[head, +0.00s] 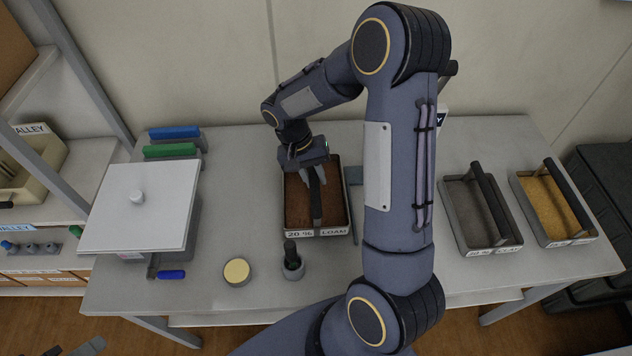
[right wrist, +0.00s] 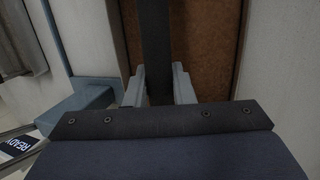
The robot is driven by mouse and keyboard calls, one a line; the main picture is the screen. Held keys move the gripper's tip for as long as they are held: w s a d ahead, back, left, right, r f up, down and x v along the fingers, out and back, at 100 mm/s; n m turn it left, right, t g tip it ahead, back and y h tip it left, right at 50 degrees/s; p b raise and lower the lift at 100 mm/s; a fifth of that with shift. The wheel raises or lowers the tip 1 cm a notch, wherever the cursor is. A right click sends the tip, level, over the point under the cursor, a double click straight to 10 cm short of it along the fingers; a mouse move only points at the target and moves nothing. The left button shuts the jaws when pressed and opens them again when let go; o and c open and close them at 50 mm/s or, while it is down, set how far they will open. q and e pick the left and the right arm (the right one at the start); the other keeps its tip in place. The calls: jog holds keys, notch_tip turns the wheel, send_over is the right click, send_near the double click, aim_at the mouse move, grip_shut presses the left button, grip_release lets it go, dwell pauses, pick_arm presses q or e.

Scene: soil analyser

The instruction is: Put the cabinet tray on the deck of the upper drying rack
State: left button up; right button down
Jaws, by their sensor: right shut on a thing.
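A dark tray of brown soil (head: 331,232), labelled "20 % LOAM", is at the middle of the table; which tray is the cabinet one I cannot tell for sure. My right gripper (head: 312,174) is shut on its black bar handle (head: 316,205). In the right wrist view, the fingers (right wrist: 159,88) stand on both sides of the handle (right wrist: 156,45), over brown soil. Whether the tray touches the table I cannot tell. A small grey part at the bottom left edge may be my left gripper (head: 82,347). I cannot make out the upper drying rack's deck; my arm hides part of the table.
A white-lidded box (head: 140,210) stands left. A yellow-topped round tin (head: 237,272) and a small dark-knobbed piece (head: 292,262) are in front. Two handled trays, grey (head: 470,232) and yellow-filled (head: 548,215), stand right. A blue-grey piece (head: 355,176) is beside the soil tray.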

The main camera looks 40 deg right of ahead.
jog(key=shift+f, duration=1.45)
jog(key=shift+f, duration=0.15)
jog(key=c, duration=1.2)
grip_release()
jog(key=shift+c, duration=0.2)
